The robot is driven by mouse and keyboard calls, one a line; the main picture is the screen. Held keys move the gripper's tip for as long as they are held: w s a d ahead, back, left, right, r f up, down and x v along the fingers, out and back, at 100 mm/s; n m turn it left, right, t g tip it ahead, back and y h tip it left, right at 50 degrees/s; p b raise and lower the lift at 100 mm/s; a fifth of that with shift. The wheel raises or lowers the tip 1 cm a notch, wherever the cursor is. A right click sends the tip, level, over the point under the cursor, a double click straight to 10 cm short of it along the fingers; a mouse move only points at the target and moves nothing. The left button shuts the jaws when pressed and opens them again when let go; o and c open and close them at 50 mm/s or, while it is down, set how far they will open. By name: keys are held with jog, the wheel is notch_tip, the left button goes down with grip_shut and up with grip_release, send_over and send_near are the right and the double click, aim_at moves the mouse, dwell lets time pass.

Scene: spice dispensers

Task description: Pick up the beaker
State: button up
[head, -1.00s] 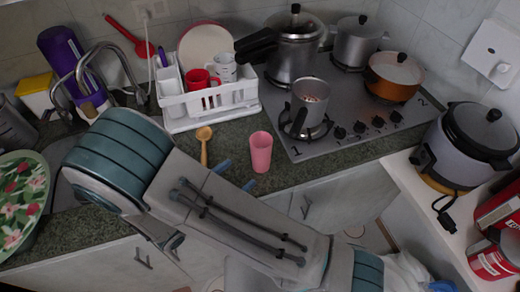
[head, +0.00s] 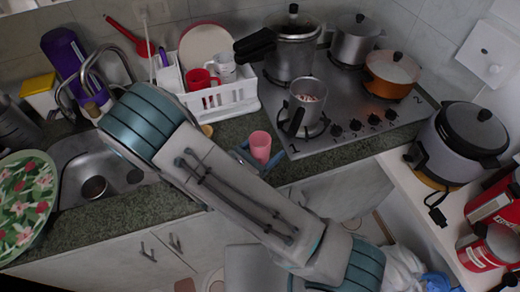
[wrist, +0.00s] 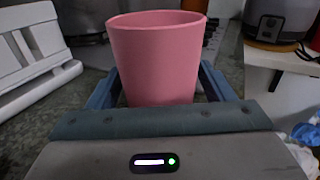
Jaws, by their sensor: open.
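The beaker is a pink, slightly flared cup (head: 261,143), upright near the front edge of the counter, just in front of the stove. My gripper (head: 256,155) is open, with a blue finger on either side of the beaker. In the wrist view the beaker (wrist: 156,62) fills the space between the two fingers (wrist: 158,88). Its lower part is hidden behind my gripper body there, and its base is hidden in the head view. I cannot tell whether either finger touches it.
A white dish rack (head: 225,99) stands behind to the left. The stove (head: 345,120) with several pots is behind to the right, a steel jug (head: 307,98) closest. The sink (head: 75,155) is at left; a rice cooker (head: 455,140) stands on the right shelf.

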jog(key=c, duration=1.1)
